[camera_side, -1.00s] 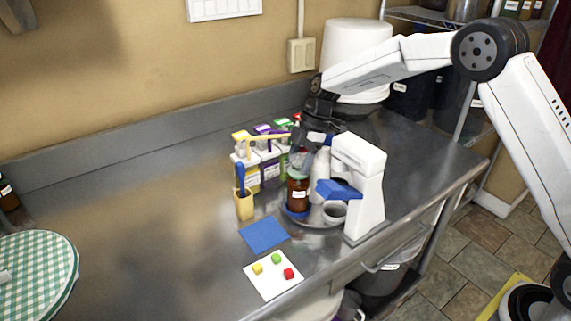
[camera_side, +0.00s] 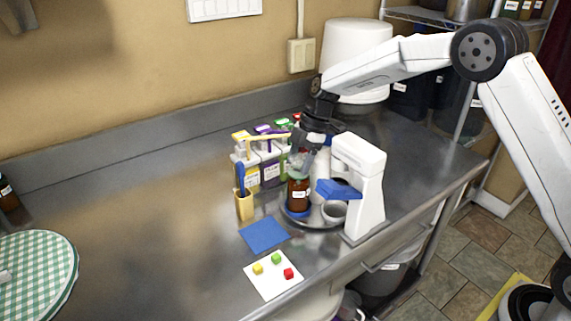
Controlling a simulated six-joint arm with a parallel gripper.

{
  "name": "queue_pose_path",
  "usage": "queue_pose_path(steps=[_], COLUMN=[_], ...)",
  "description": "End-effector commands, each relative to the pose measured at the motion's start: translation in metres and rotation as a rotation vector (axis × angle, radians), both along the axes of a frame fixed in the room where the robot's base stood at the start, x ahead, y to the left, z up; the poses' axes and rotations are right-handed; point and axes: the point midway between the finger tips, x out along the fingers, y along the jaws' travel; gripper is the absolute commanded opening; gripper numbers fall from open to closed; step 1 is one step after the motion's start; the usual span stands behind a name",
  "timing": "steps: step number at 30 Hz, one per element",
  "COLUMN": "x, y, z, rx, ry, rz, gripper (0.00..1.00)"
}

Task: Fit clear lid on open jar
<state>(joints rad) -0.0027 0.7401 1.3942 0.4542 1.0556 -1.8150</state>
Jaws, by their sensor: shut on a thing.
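A brown jar (camera_side: 298,196) with a white label stands upright on a blue round base at the left of a round metal tray (camera_side: 312,223). My gripper (camera_side: 301,168) points down just above the jar's mouth. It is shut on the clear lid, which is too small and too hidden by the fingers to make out. I cannot tell whether the lid touches the jar's rim.
A white mixer-like stand with a blue part (camera_side: 362,185) is close on the right, with a grey cup (camera_side: 334,211) below. Coloured-top cartons (camera_side: 262,160) and a yellow holder (camera_side: 244,206) stand left. A blue mat (camera_side: 264,234) and white card (camera_side: 272,275) lie in front.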

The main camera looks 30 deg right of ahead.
Motion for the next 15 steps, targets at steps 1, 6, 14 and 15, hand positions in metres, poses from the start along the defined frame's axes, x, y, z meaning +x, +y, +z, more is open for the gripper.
queue_pose_path(steps=[1, 6, 14, 15], x=[0.0001, 0.0000, -0.0001, -0.0001], y=[0.0000, 0.0000, 0.0001, 0.0000], z=[0.0000, -0.0014, -0.0053, -0.0058], rx=[0.000, 0.000, 0.000, 0.000], ry=[0.000, 0.000, 0.001, 0.001], rz=[0.000, 0.000, 0.000, 0.000], gripper=[0.04, 0.04, 0.04, 0.04])
